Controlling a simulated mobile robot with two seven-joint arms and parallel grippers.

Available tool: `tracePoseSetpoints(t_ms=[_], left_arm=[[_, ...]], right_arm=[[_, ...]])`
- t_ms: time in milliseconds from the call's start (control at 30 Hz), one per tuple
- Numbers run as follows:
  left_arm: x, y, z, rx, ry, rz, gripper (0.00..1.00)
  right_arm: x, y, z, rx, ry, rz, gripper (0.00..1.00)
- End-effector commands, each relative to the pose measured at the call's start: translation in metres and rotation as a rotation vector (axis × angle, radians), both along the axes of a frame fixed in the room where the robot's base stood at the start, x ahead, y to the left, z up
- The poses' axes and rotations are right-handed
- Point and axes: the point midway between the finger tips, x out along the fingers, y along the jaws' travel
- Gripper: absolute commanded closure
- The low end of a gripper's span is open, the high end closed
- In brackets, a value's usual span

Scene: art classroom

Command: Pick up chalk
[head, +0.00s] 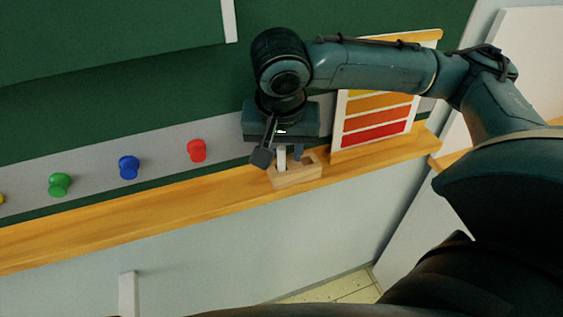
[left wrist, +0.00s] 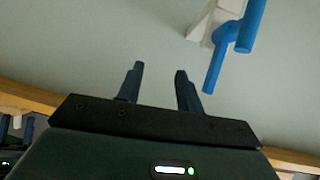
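A white chalk stick (head: 282,160) stands upright in a small wooden holder (head: 297,176) on the ledge below the green board. My right gripper (head: 283,154) reaches down over the holder. One blue-grey finger shows just right of the chalk with a gap between them. The other finger is hidden behind the dark part on the wrist. The gripper looks open around the chalk. My left gripper (left wrist: 158,68) shows in the left wrist view, its two fingers apart and nothing between them. It is not seen in the head view.
The wooden ledge (head: 130,218) runs along the board. Red (head: 196,150), blue (head: 128,167) and green (head: 60,184) pegs sit on the grey strip above it. A colour chart (head: 375,120) stands right of the holder. A blue handle-like object (left wrist: 228,40) shows beyond the left fingers.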

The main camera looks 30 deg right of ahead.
Motion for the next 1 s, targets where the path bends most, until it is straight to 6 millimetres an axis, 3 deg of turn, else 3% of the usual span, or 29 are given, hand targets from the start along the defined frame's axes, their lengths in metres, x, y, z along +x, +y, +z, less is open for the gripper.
tracePoseSetpoints(t_ms=[167, 633, 1000], left_arm=[[-0.0002, 0.0001, 0.0001, -0.001, 0.001, 0.000, 0.64], [-0.0008, 0.0018, -0.0011, 0.007, 0.002, -0.004, 0.64], [-0.0012, 0.0022, -0.0015, 0.009, 0.003, -0.005, 0.64]], right_arm=[[0.0001, 0.0000, 0.0001, 0.000, 0.000, 0.000, 0.60], [0.0001, 0.0003, 0.0004, 0.001, -0.001, 0.000, 0.99], [0.0002, 0.0004, 0.0006, 0.001, -0.001, 0.000, 1.00]])
